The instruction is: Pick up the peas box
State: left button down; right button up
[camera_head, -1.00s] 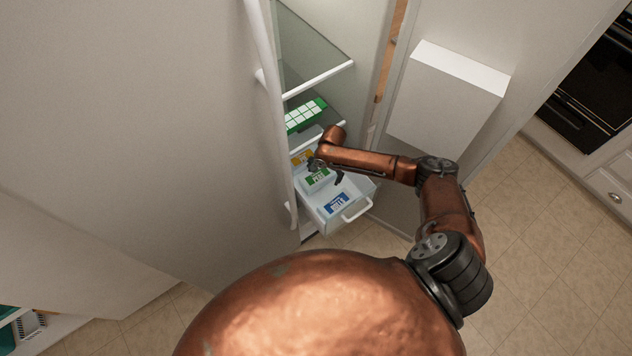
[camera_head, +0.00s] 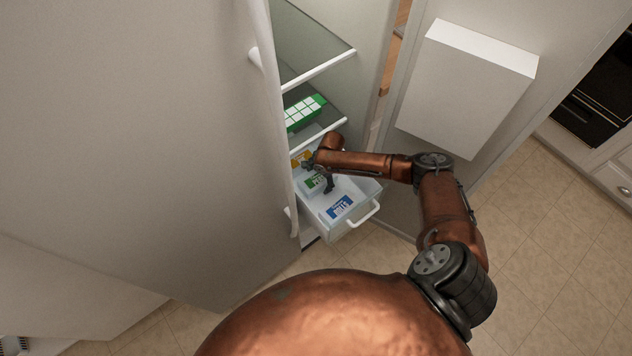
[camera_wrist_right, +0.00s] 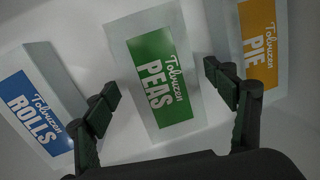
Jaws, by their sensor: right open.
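The peas box (camera_wrist_right: 155,72) is white with a green label. In the right wrist view it lies between the two fingers of my right gripper (camera_wrist_right: 163,96), with a visible gap on each side. The gripper is open and empty. In the head view, the right gripper (camera_head: 322,178) hangs over the peas box (camera_head: 313,183) in the pulled-out freezer drawer (camera_head: 350,222), partly covering it. My left gripper is not in view.
In the same drawer, the blue-labelled rolls box (camera_wrist_right: 38,105) lies on one side of the peas and the orange-labelled pie box (camera_wrist_right: 256,48) on the other. A green-and-white item (camera_head: 304,112) sits on the shelf above. The fridge door (camera_head: 160,130) stands at the left.

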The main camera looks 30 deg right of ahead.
jog(key=shift+w+f, duration=0.1)
jog(key=shift+f, duration=0.25)
jog(key=shift+c, duration=0.2)
jog(key=c, duration=1.5)
jog(key=shift+r, duration=0.15)
